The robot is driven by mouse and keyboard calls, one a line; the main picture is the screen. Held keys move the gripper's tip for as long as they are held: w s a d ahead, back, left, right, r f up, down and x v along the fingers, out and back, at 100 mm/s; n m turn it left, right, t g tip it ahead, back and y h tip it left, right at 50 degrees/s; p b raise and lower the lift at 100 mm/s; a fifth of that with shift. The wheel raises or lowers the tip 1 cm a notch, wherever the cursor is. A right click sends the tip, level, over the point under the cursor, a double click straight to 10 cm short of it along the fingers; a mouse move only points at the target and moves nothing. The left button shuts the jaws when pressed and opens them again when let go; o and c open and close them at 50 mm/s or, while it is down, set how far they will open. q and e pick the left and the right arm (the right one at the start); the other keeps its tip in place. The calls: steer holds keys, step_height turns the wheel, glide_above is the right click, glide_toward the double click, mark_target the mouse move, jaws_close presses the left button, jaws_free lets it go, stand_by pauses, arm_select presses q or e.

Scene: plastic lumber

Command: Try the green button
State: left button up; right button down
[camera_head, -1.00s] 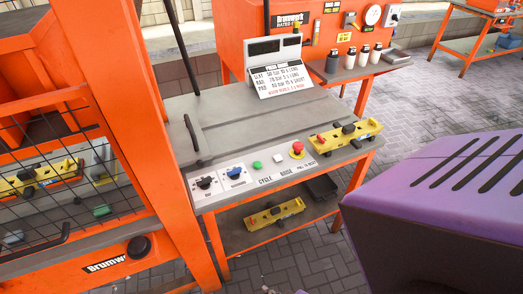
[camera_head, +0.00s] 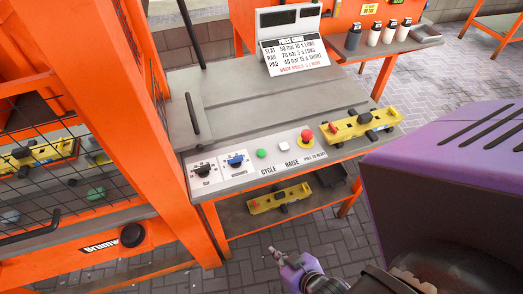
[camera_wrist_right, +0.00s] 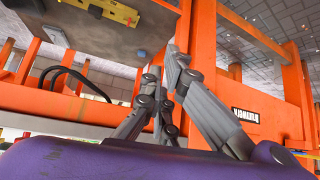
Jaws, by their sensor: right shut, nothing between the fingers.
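The green button (camera_head: 262,154) is a small round cap on the sloped front panel of the grey-topped bench, above the word CYCLE. It is uncovered. My right gripper (camera_head: 273,252) shows at the bottom of the head view, low in front of the bench, well apart from the button. In the right wrist view its grey fingers (camera_wrist_right: 163,65) are together and empty, pointing up past orange frame parts. The green button cannot be made out in the wrist view. My left gripper is not in view.
Two dial knobs (camera_head: 235,161) sit left of the green button; a white button (camera_head: 284,146) and a red mushroom button (camera_head: 307,136) sit right. A yellow tool (camera_head: 362,126) lies at the bench's right end, another (camera_head: 280,197) on the lower shelf. An orange post (camera_head: 150,130) stands left.

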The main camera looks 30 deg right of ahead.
step_height(320, 180, up, 10)
steer(key=d+n+g, duration=0.2)
steer(key=g, duration=0.3)
steer(key=w+d+r+n+t+y, duration=0.1)
steer(key=w+r+n, duration=0.1)
steer(key=w, duration=0.5)
steer(key=w+r+n+t+y, duration=0.1)
steer(key=w+r+n, duration=0.2)
steer(key=w+n, duration=0.2)
steer(key=w+d+r+n+t+y, duration=0.1)
steer(key=w+r+n, duration=0.2)
steer(key=w, duration=0.7)
steer(key=shift+w+d+r+n+y, duration=0.1)
steer(key=shift+d+r+n+y, duration=0.1)
steer(key=shift+d+n+y, duration=0.3)
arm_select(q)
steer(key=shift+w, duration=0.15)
arm_select(e)
steer(key=w+d+r+n+t, duration=0.1)
steer(key=w+d+r, duration=0.4)
steer(key=w+r, duration=0.1)
steer(key=shift+w+d+r+t, duration=0.2)
steer(key=shift+r+t, duration=0.1)
steer(key=shift+r, duration=0.25)
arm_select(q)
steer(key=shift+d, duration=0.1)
